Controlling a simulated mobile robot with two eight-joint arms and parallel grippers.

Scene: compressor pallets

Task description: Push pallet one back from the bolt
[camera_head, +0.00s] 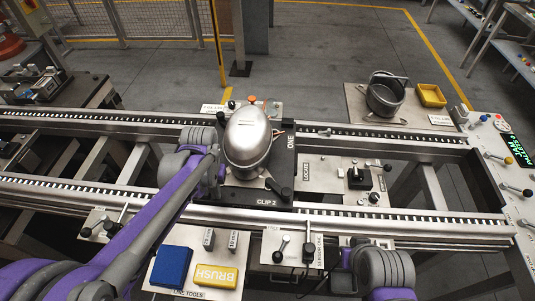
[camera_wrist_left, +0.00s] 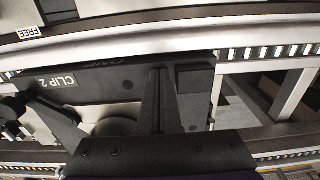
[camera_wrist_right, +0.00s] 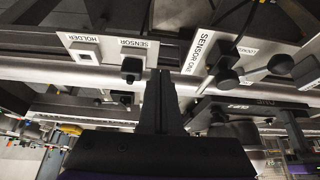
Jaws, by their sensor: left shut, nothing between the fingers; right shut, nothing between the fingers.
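Pallet one (camera_head: 285,155) is a dark plate marked ONE and CLIP 2, lying across the two conveyor rails with a silver compressor dome (camera_head: 248,137) on it. It also shows in the left wrist view (camera_wrist_left: 185,82). My left gripper (camera_head: 221,172) is shut and empty at the pallet's left side. In the left wrist view its fingers (camera_wrist_left: 159,72) overlap the pallet edge; I cannot tell if they touch. To the pallet's right is a plate marked LOCATE with a black block and lever (camera_head: 358,178). I cannot clearly identify the bolt. My right gripper (camera_wrist_right: 160,75) is shut and empty near the front rail.
A plate with levers, marked SENSOR ONE (camera_head: 290,248), is at the front rail. A metal pot (camera_head: 385,95) and yellow tray (camera_head: 432,95) stand behind the rear rail. The rails left of the pallet look clear.

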